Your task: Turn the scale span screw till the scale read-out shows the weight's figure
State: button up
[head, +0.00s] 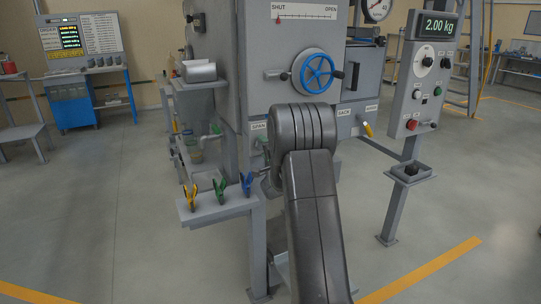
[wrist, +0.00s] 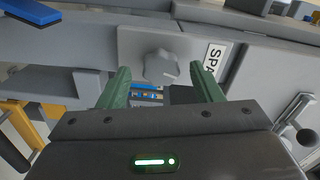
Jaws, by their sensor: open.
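The span screw (wrist: 160,66) is a grey lobed knob on a grey plate in the wrist view, beside a label (wrist: 213,58) whose visible letters begin "SP". My gripper (wrist: 159,76) is open, with one green finger on each side of the knob. I cannot tell whether the fingers touch it. In the head view the "SPAN" label (head: 259,126) shows left of my arm, which hides the knob.
A blue handwheel (head: 317,73) stands above my arm on the silo front. Coloured clips (head: 219,190) stand on a bracket at the left. The control panel (head: 412,105) stands on a post at the right. Open floor lies to both sides.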

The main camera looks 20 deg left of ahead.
jog(key=b+v, duration=0.1)
jog(key=v, duration=1.2)
jog(key=shift+s, duration=0.15)
jog(key=p+x, duration=0.1)
jog(key=x, duration=1.2)
jog(key=shift+w+a, duration=0.2)
jog(key=shift+w, duration=0.1)
jog(key=shift+s+d, duration=0.1)
